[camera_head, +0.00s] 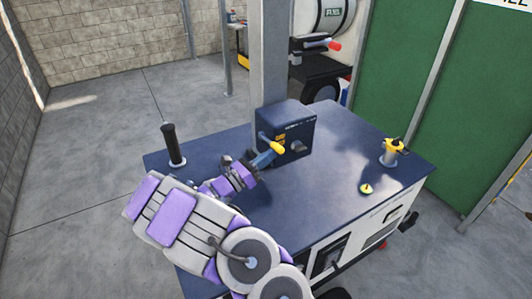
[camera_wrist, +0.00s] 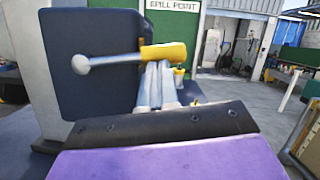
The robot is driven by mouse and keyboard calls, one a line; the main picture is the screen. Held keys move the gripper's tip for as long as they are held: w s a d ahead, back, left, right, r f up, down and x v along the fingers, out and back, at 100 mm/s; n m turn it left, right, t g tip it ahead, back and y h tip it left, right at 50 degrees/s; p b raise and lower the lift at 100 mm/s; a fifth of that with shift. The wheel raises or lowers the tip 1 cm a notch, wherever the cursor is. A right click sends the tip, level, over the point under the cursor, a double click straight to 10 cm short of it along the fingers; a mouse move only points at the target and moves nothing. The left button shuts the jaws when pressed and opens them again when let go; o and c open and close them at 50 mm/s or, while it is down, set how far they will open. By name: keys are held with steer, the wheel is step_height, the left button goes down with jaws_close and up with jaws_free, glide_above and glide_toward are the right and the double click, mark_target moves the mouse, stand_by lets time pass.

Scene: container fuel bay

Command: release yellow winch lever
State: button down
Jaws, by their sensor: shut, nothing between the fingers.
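The winch lever has a yellow grip (camera_head: 277,148) on the front of a dark blue box (camera_head: 298,125) that stands on a blue-topped cabinet. In the wrist view the yellow grip (camera_wrist: 164,52) lies nearly level, with its metal rod and round knob (camera_wrist: 81,64) to the left. My gripper (camera_head: 263,158) is at the lever in the head view. In the wrist view my gripper's fingers (camera_wrist: 159,80) are shut and empty, just below the yellow grip. I cannot tell whether they touch it. The lever's pivot is not clear.
A black upright handle (camera_head: 173,145) stands at the cabinet's left. A yellow-topped fitting (camera_head: 392,152) and a small yellow disc (camera_head: 366,188) are at its right. A grey post (camera_head: 270,60) rises behind the box. Green panels (camera_head: 405,70) stand at the right.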

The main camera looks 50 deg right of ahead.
step_height(320, 180, up, 6)
steer(key=w+n+t+p, duration=0.2)
steer(key=n+p, duration=0.6)
steer(key=p, duration=0.5)
steer(key=shift+d+r+t, duration=0.25)
steer(key=shift+d+t, duration=0.05)
steer(key=shift+t, duration=0.4)
steer(key=s+f+v, duration=0.1)
steer(key=s+v, duration=0.1)
steer(key=v, duration=1.1)
steer(key=shift+s+d, duration=0.1)
